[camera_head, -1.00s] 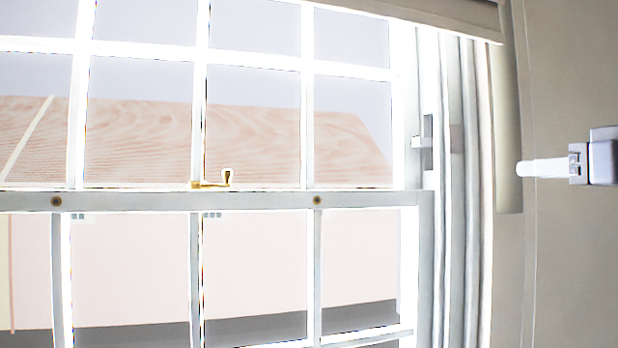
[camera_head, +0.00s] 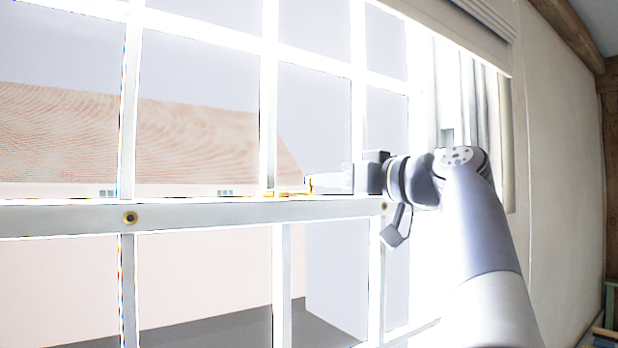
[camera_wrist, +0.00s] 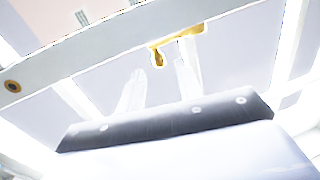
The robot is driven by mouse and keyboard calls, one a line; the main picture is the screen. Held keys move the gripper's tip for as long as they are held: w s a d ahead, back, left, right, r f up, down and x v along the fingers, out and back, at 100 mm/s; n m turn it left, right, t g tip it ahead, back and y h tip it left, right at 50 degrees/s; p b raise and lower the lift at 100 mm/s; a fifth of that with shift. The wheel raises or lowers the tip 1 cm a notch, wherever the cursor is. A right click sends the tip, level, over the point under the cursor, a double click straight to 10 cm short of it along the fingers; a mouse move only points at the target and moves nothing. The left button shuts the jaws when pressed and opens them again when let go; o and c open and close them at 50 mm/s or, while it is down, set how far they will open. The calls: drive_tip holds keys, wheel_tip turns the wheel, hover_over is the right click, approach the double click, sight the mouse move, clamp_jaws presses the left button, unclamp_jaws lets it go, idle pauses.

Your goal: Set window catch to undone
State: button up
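The brass window catch (camera_head: 285,194) sits on the meeting rail (camera_head: 190,213) of the sash window, just left of my gripper tips in the head view. In the wrist view the catch (camera_wrist: 184,38) is a brass bar with a knob at its left end. My gripper (camera_head: 311,184) reaches in from the right at rail height. In the wrist view its two pale fingers (camera_wrist: 160,68) stand apart, with the knob just beyond and between the tips. No grip on it shows. The fingers partly cover the catch in the head view, and whether they touch it I cannot tell.
White glazing bars (camera_head: 268,100) cross the bright panes close to my gripper. Round brass fittings (camera_head: 130,218) are set in the rail. A blind (camera_head: 440,25) hangs at the top right, and a plain wall (camera_head: 560,150) lies to the right.

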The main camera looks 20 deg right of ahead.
sight(311, 191)
drive_tip(key=shift+p+x, duration=0.85)
drive_tip(key=shift+x, duration=2.25)
drive_tip(key=shift+d, duration=0.15)
drive_tip(key=shift+c, duration=0.4)
clamp_jaws()
